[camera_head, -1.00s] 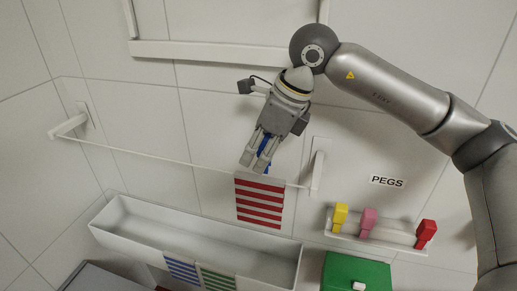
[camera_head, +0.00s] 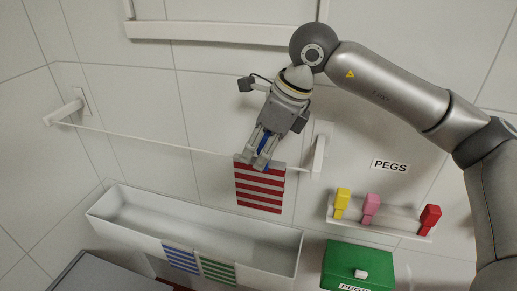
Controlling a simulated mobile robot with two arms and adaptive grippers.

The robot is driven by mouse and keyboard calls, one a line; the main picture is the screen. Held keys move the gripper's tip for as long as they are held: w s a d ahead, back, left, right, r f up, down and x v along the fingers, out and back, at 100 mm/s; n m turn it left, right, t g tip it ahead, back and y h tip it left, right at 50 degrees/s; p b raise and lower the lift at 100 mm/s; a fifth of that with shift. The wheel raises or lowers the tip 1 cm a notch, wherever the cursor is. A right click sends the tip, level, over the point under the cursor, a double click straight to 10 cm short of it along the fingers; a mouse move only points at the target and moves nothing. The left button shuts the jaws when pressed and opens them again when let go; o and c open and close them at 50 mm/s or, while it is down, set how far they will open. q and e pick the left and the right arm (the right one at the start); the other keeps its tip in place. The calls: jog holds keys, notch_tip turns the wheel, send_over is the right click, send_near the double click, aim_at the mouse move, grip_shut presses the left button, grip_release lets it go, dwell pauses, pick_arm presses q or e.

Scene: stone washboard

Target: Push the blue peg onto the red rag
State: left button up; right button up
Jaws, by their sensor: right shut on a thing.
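The red-and-white striped rag (camera_head: 259,190) hangs from a thin white line below my right gripper. My right gripper (camera_head: 257,162) points down and is shut on the blue peg (camera_head: 265,143). Only parts of the peg show between the fingers. The fingertips and peg overlap the rag's top edge in the picture; I cannot tell whether the peg is around the rag or only in front of it. My left gripper is not in view.
A white shelf (camera_head: 378,225) at right holds yellow, pink and red pegs. A green box (camera_head: 340,262) is below it. A white basin (camera_head: 135,217) has blue-striped (camera_head: 181,259) and green-striped (camera_head: 218,271) rags over its front. The line's bracket (camera_head: 319,150) is close to my right gripper.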

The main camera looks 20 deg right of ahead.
jog(key=shift+f+b, duration=1)
jog(key=shift+f, duration=0.05)
dwell(0.4)
jog(key=o, duration=0.8)
jog(key=shift+c, duration=0.2)
